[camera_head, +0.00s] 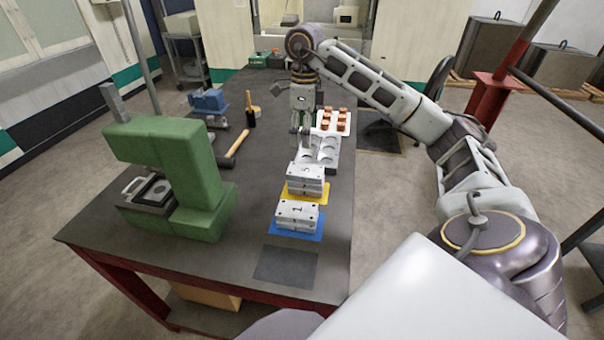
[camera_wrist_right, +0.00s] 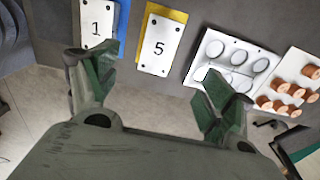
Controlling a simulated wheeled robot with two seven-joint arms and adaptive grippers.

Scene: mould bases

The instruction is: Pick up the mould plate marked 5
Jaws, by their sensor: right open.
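The mould plate marked 5 (camera_head: 306,171) is the pale top plate of a stack on a yellow mat (camera_head: 318,197) near the right side of the table. In the right wrist view the plate marked 5 (camera_wrist_right: 159,47) lies ahead of and between the spread fingers. My right gripper (camera_head: 303,142) hangs above the table just beyond that stack; its fingers (camera_wrist_right: 158,82) are open and empty. My left gripper is not in view.
A plate stack marked 1 (camera_head: 297,213) sits on a blue mat (camera_head: 315,235) nearer the front. A tray with round recesses (camera_head: 327,158) and a tray of copper-coloured pieces (camera_head: 343,122) lie beyond. A green press (camera_head: 170,160) and a hammer (camera_head: 237,146) are left.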

